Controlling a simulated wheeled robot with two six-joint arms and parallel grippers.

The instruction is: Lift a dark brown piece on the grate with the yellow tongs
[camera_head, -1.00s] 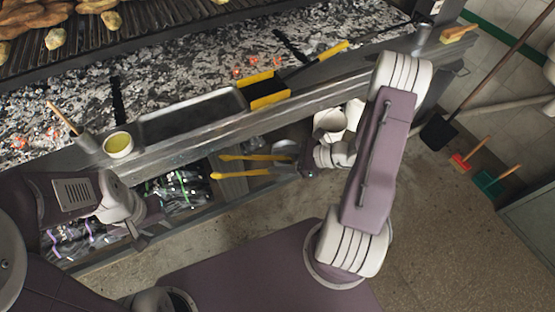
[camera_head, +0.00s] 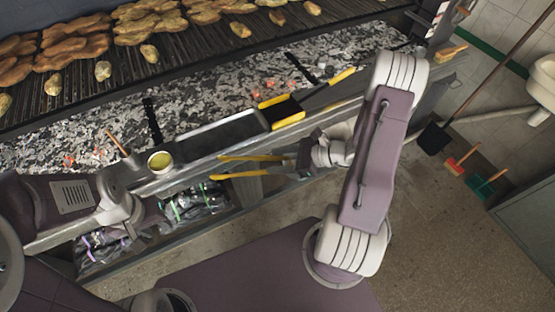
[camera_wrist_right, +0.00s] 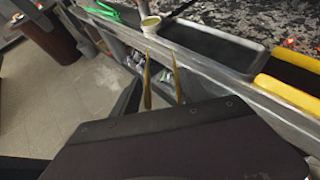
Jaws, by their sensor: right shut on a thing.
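The yellow tongs (camera_head: 250,158) are in my right gripper (camera_head: 305,158), held in front of the counter edge with their two arms pointing left and apart. The right wrist view also shows the tongs (camera_wrist_right: 148,85), over the counter's front side. Large brown pieces (camera_head: 73,50) and small pale yellow ones lie in rows on the dark grate (camera_head: 180,70) at the upper left. The tongs are well away from them. My left gripper (camera_head: 150,218) is low at the left, in front of the counter. Its fingers are too unclear to tell whether they are open.
A grey metal tray (camera_head: 215,138), a small cup of yellow liquid (camera_head: 160,161) and a black-and-yellow box (camera_head: 283,112) stand along the counter. Ash and glowing embers lie below the grate. A shelf with bags (camera_head: 195,203) is under the counter.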

